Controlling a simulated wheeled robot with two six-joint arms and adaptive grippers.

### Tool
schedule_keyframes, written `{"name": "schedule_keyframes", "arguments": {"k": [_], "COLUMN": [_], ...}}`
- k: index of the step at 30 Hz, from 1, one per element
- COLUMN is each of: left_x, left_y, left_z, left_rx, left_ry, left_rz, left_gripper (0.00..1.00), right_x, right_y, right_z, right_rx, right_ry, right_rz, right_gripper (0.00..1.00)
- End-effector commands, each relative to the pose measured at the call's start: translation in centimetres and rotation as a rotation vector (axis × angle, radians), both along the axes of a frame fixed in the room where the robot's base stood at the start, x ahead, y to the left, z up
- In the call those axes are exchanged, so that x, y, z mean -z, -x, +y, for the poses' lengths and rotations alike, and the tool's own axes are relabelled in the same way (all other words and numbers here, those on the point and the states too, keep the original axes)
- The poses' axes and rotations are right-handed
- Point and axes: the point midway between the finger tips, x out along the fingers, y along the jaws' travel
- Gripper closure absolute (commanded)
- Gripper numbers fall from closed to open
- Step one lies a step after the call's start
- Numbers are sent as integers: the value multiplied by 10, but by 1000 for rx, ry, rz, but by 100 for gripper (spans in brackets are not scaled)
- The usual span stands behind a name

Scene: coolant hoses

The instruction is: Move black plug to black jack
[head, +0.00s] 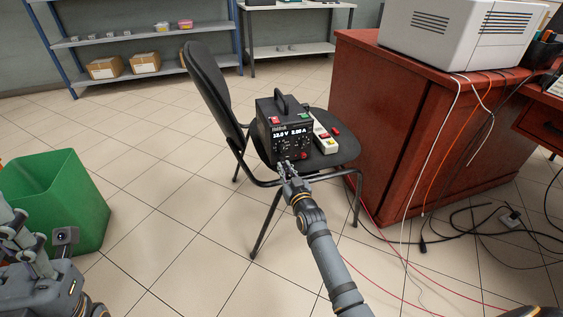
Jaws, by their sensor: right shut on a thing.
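A black power supply (283,128) with a handle and a lit display stands on the seat of a black chair. My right gripper (286,168) is at the lower part of its front panel, shut on a small dark thing that seems to be the black plug. The plug is too small to make out clearly. The black jack is hidden or too small to tell behind the fingers. A red fitting (304,155) shows on the panel just right of the gripper. My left gripper (12,215) is partly cut off at the left edge, and its fingers are unclear.
A pale device with coloured buttons (323,138) lies beside the supply on the chair (345,152). A green bin (62,190) stands at left. A red-brown desk (420,130) stands at right. Loose cables (470,225) cross the floor at right.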

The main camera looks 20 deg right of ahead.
Motion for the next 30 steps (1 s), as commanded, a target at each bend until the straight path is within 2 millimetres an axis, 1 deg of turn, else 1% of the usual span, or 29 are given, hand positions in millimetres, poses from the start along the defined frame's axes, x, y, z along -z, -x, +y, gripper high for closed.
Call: {"name": "schedule_keyframes", "arguments": {"k": [8, 30], "left_x": [-1, -1], "left_y": [0, 0], "left_z": [-1, 1], "left_rx": [3, -3], "left_ry": [-7, 6], "left_rz": [0, 1], "left_gripper": [59, 59], "right_x": [-1, 0], "right_y": [-5, -7], "right_z": [0, 0], "right_rx": [0, 0], "right_ry": [0, 0], "right_rz": [-2, 0], "right_gripper": [100, 100]}}
